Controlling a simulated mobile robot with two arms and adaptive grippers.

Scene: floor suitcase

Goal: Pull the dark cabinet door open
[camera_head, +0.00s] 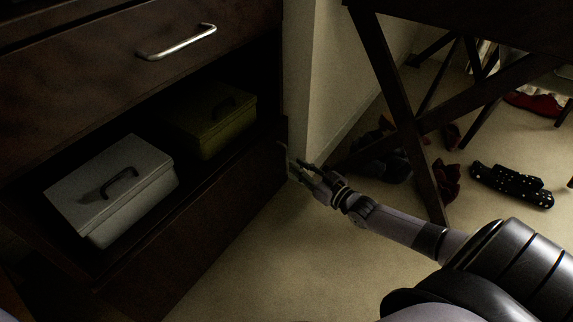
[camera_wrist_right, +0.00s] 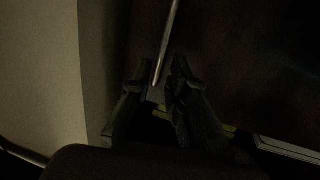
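The dark cabinet (camera_head: 75,68) fills the left of the head view. Its upper front has a silver bar handle (camera_head: 177,42). Below it is an open space with a low dark front panel (camera_head: 215,222). My right gripper (camera_head: 297,168) is just right of that panel's right end, low near the floor. Its fingers are apart and nothing is seen held. In the right wrist view the fingers (camera_wrist_right: 152,98) stand apart before a dark panel (camera_wrist_right: 235,50), with a thin light bar (camera_wrist_right: 166,45) beyond them; contact cannot be told. My left gripper is not in view.
A grey-white box (camera_head: 95,195) and an olive box (camera_head: 215,128) sit in the open space. A pale wall (camera_head: 330,80) adjoins the cabinet. A dark table leg (camera_head: 400,110) and shoes (camera_head: 512,185) are at right. Floor in front is clear.

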